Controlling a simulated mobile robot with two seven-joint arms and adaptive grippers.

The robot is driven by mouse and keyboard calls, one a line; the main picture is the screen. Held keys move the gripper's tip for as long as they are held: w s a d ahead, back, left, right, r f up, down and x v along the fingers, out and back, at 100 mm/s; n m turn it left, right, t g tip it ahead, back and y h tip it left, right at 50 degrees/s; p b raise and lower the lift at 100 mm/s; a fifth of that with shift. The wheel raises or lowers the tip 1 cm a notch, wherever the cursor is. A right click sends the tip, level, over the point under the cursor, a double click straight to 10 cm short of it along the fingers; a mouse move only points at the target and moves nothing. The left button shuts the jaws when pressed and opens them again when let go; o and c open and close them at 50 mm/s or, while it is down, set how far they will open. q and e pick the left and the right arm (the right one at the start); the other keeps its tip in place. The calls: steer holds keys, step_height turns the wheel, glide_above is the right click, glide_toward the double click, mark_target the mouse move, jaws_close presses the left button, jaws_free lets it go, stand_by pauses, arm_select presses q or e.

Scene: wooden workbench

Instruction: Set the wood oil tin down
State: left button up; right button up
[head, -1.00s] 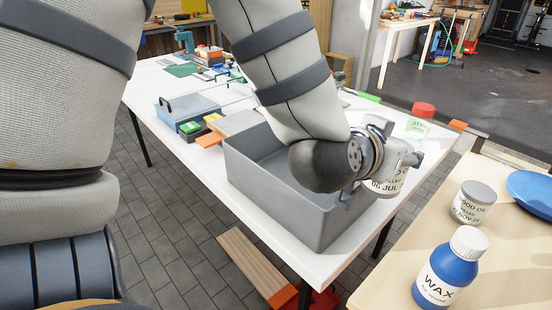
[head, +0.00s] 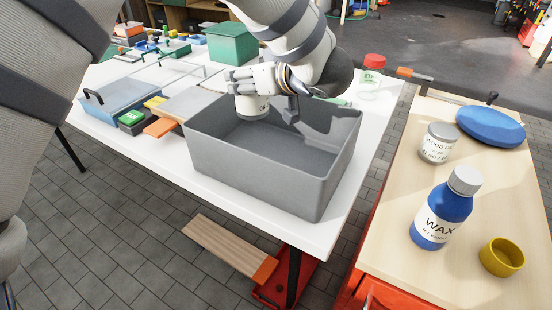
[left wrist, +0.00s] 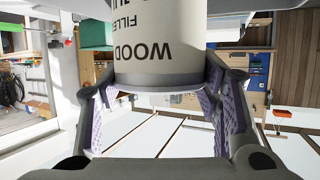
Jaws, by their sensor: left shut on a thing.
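My left gripper (head: 255,78) is shut on a white tin (head: 252,107) at the far side of the grey bin. The tin appears upright over the bin's opening; I cannot tell whether it touches the bin. In the left wrist view the held tin (left wrist: 170,45) sits between the finger pads, and its label reads "WOOD" and "FILLE", partly cut off. A different tin with a grey lid, labelled wood oil (head: 437,145), stands upright on the light wooden bench at the right. My right gripper is not in view.
The grey bin (head: 255,185) looks empty inside and stands on the white table (head: 150,170). A blue wax bottle (head: 442,215), a yellow cup (head: 502,257) and a blue disc (head: 490,126) are on the wooden bench (head: 400,265). A red-capped jar (head: 371,78) stands behind the bin.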

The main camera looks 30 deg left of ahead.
arm_select(q)
steer(key=shift+n, duration=0.3)
step_height(320, 180, down, 11)
steer(key=shift+s+a+f+b, duration=0.15)
steer(key=shift+f+b, duration=0.05)
steer(key=shift+b, duration=0.35)
steer(key=shift+r, duration=0.1)
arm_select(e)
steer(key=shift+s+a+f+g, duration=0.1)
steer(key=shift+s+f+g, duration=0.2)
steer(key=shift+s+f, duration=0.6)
arm_select(q)
steer(key=o, duration=1.4)
steer(key=shift+f, duration=0.25)
steer(key=shift+o, duration=0.2)
steer(key=shift+r, duration=0.15)
steer(key=v, duration=0.7)
steer(key=shift+d+r, duration=0.2)
steer(key=shift+d, duration=0.1)
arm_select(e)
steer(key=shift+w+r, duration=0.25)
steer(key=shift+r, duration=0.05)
